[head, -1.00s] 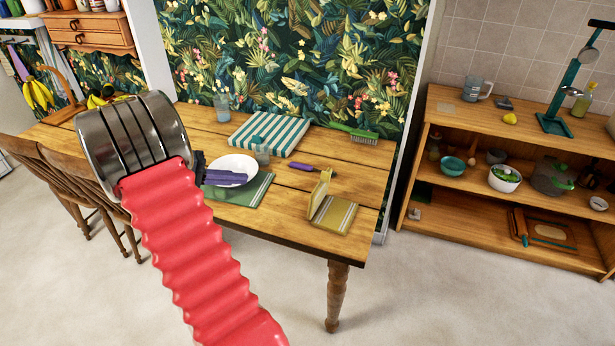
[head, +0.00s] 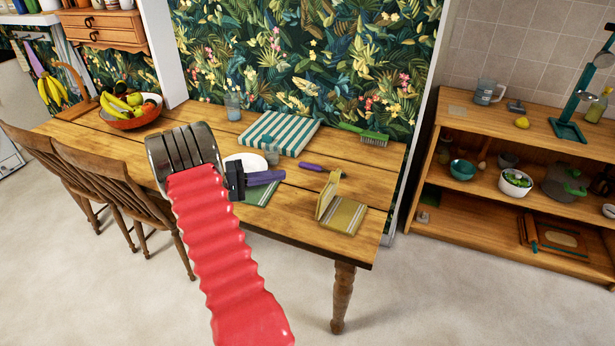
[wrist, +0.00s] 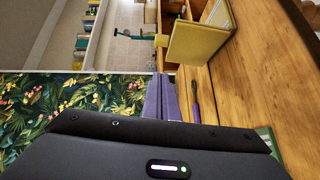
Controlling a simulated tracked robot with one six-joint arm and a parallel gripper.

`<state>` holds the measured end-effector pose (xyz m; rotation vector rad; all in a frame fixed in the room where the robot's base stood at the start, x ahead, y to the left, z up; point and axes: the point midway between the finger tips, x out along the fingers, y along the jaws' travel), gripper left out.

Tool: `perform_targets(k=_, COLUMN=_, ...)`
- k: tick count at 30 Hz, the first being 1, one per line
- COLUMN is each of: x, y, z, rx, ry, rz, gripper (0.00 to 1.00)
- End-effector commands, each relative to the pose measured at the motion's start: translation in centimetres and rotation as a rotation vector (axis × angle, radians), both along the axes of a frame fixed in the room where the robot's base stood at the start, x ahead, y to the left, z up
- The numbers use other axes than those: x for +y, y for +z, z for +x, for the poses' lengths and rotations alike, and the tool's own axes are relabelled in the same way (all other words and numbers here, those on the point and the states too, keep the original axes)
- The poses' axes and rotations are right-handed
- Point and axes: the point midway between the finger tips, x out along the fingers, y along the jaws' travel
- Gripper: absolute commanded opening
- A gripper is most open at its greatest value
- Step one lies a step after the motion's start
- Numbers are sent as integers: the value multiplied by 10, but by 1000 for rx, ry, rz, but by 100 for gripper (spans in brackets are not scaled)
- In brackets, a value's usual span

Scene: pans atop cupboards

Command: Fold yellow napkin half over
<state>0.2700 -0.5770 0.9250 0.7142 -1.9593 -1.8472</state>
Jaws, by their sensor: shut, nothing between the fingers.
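The yellow napkin (head: 348,214) lies near the right front corner of the wooden table. Its right part, with pale stripes, is flat, and its left part (head: 328,194) stands up nearly on edge, so it is partly folded. In the wrist view the napkin's raised part (wrist: 201,44) shows as a yellow panel beyond the fingers. My gripper (head: 282,176) is to the left of the napkin, apart from it. Its purple fingers (wrist: 160,82) are closed together with nothing between them.
A white plate (head: 238,162) and green napkin (head: 262,192) are partly hidden behind my gripper. A purple-handled utensil (head: 312,167), striped cloth (head: 280,132), green brush (head: 365,134) and glass (head: 233,107) are on the table (head: 305,230). Chairs (head: 110,185) stand at the left.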

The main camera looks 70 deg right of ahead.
Motion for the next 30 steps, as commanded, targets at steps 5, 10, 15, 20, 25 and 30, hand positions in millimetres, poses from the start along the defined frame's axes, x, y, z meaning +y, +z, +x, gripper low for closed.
perform_targets(k=5, x=-7, y=-1, z=-10, rx=1, ry=-1, rz=0, gripper=0)
perform_targets(k=10, x=-19, y=-3, z=-28, rx=1, ry=-2, rz=1, gripper=0)
perform_targets(k=15, x=-35, y=-5, z=-50, rx=1, ry=-3, rz=1, gripper=0)
perform_targets(k=20, x=-49, y=-7, z=-70, rx=0, ry=-3, rz=0, gripper=0)
perform_targets(k=25, x=-56, y=-9, z=-92, rx=1, ry=-2, rz=2, gripper=0)
perform_targets(k=30, x=-52, y=-12, z=-112, rx=0, ry=-2, rz=2, gripper=0)
